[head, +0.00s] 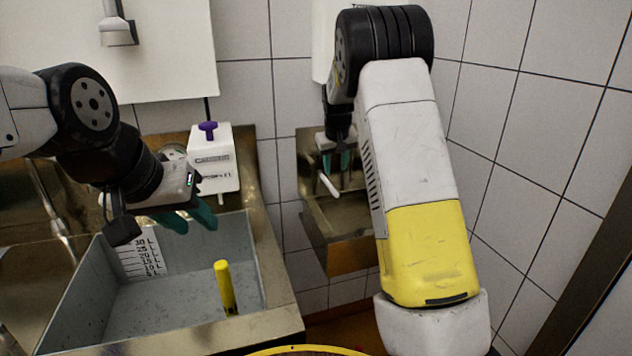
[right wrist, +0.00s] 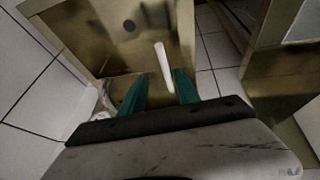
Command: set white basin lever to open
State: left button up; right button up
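A white lever (head: 329,186) stands out at the small metal basin (head: 345,256) on the back wall. It also shows in the right wrist view (right wrist: 164,68), as a thin white stick slanting between the finger lines. My right gripper (head: 337,160) is at this basin with its teal fingers apart. In the right wrist view, the open right gripper (right wrist: 159,88) has the lever's near end between its fingers; I cannot tell whether they touch it. My left gripper (head: 190,219) is over the large sink, with its teal fingers apart and nothing seen between them.
The large grey sink (head: 281,322) at the left holds an upright yellow stick (head: 224,284). A white box (head: 214,172) with a purple knob (head: 208,128) stands on its back ledge. My right arm covers part of the small basin. Tiled walls close in behind and at the right.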

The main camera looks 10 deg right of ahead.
aim_at(331, 185)
jog(key=shift+n, duration=0.3)
jog(key=x, duration=0.7)
jog(key=w+a+x, duration=0.1)
jog(key=x, duration=0.2)
jog(key=shift+w+a, duration=0.1)
jog(key=shift+w, duration=0.1)
grip_shut()
dwell(0.8)
